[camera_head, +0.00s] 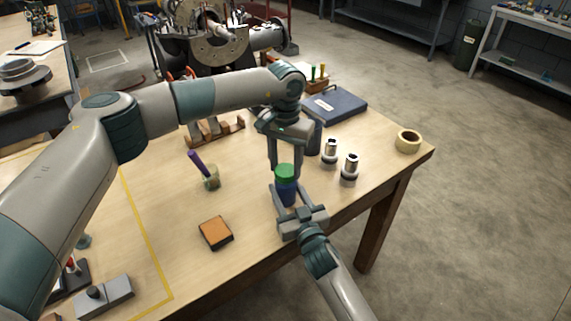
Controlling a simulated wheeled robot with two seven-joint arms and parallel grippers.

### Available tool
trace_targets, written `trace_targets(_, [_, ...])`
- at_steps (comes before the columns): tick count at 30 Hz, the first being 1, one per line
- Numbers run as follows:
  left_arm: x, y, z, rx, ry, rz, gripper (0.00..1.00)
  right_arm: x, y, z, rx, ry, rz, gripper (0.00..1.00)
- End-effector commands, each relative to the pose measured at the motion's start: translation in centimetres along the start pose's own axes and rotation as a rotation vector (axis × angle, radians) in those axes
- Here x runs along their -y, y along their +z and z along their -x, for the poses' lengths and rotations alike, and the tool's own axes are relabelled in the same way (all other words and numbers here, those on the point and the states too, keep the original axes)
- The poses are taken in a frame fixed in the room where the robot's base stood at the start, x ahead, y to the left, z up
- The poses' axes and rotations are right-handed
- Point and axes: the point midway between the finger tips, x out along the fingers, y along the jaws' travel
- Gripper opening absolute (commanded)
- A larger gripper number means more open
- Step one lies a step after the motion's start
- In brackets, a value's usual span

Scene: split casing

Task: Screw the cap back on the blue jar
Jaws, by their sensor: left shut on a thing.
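The blue jar (287,193) stands upright near the table's right front edge. The green cap (285,171) sits at the top of the jar; whether it is seated or just above the rim is too small to tell. My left gripper (285,166) points straight down from above and is shut on the green cap. My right gripper (291,198) comes in from the bottom right, with its fingers on either side of the blue jar. I cannot tell whether these fingers touch the jar. The fingers hide part of the jar's lower body.
Two silver-and-black cylinders (330,151) (350,169) stand right of the jar. A tape roll (408,141) lies at the right corner. A cup with a purple-handled tool (211,177) and an orange-topped block (215,232) are to the left. A dark blue case (335,106) lies behind.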

Motion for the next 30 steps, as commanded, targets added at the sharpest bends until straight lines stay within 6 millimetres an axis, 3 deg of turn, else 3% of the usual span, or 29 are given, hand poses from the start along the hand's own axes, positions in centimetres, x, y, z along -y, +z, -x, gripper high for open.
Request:
trace_targets(7, [0.02, -0.07, 0.08, -0.002, 0.0, -0.273, 0.24, 0.05, 0.17, 0.05, 0.003, 0.0, 0.0, 0.0])
trace_targets(17, [0.03, -0.09, 0.09, -0.002, -0.001, -0.304, 0.24, 0.05, 0.17, 0.05, 0.003, -0.001, 0.0, 0.0])
trace_targets(18, [0.03, -0.09, 0.09, -0.002, -0.001, -0.303, 0.49, 0.05, 0.18, 0.06, 0.003, -0.001, 0.0, 0.0])
trace_targets(20, [0.03, -0.08, 0.09, -0.002, -0.001, -0.303, 0.63, 0.06, 0.18, 0.06, 0.003, -0.001, 0.0, 0.0])
trace_targets(30, [0.02, -0.05, 0.18, -0.001, 0.0, -0.302, 0.63, 0.05, 0.18, 0.06, 0.003, 0.0, 0.0, 0.0])
